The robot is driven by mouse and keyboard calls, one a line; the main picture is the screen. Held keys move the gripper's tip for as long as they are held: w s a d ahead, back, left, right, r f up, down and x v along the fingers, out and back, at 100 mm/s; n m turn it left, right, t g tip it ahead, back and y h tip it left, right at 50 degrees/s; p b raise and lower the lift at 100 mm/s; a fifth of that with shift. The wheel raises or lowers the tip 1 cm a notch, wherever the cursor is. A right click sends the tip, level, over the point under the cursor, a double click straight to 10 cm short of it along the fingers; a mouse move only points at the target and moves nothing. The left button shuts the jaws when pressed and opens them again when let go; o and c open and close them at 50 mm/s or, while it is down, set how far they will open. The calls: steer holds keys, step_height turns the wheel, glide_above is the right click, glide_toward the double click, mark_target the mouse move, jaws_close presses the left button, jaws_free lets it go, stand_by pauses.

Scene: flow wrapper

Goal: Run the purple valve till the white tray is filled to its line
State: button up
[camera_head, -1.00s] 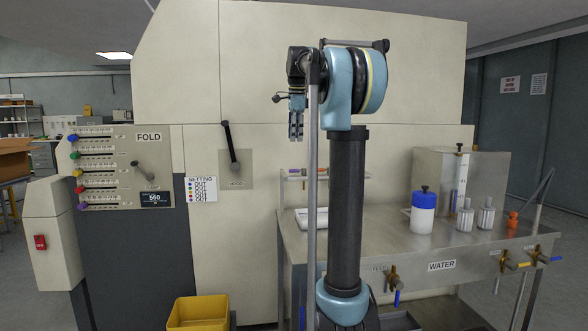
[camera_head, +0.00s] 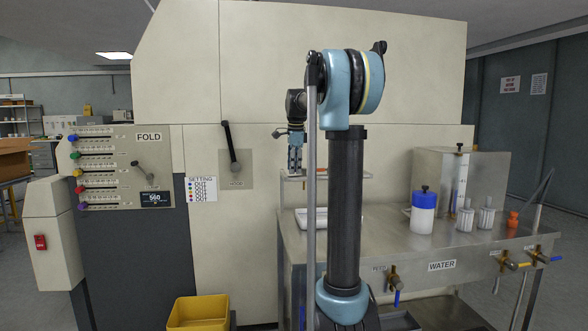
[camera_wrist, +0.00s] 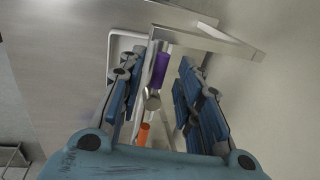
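The purple valve handle (camera_wrist: 161,70) shows in the wrist view between the spread fingers of my gripper (camera_wrist: 162,80). The fingers stand apart on either side and I see no contact. In the head view my gripper (camera_head: 295,165) points down just above the small pipe rack, and the purple handle cannot be made out there. The white tray (camera_head: 307,214) sits on the steel table below, partly hidden by my arm. Its white rim (camera_wrist: 113,52) shows at the upper left of the wrist view. Its line and fill level cannot be read.
An orange handle (camera_wrist: 144,134) is close to the purple one. A metal bar (camera_wrist: 215,38) crosses above the fingers in the wrist view. A blue-and-white bottle (camera_head: 423,213) stands farther right on the table. A lever (camera_head: 230,145) projects from the machine at left.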

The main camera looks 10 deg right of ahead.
steer(key=shift+c, duration=0.6)
jaws_close()
steer(key=shift+s+d+n+g+y, duration=0.35)
steer(key=shift+s+d+n, duration=0.3)
steer(key=shift+n, duration=2.2)
steer(key=shift+s+d+n+g+y, duration=0.4)
steer(key=shift+d+n, duration=0.4)
steer(key=shift+n, duration=2)
steer(key=shift+s+d+n+g+y, duration=0.3)
steer(key=shift+s+d+n, duration=0.4)
steer(key=shift+n, duration=2.15)
steer(key=shift+o, duration=0.6)
jaws_free()
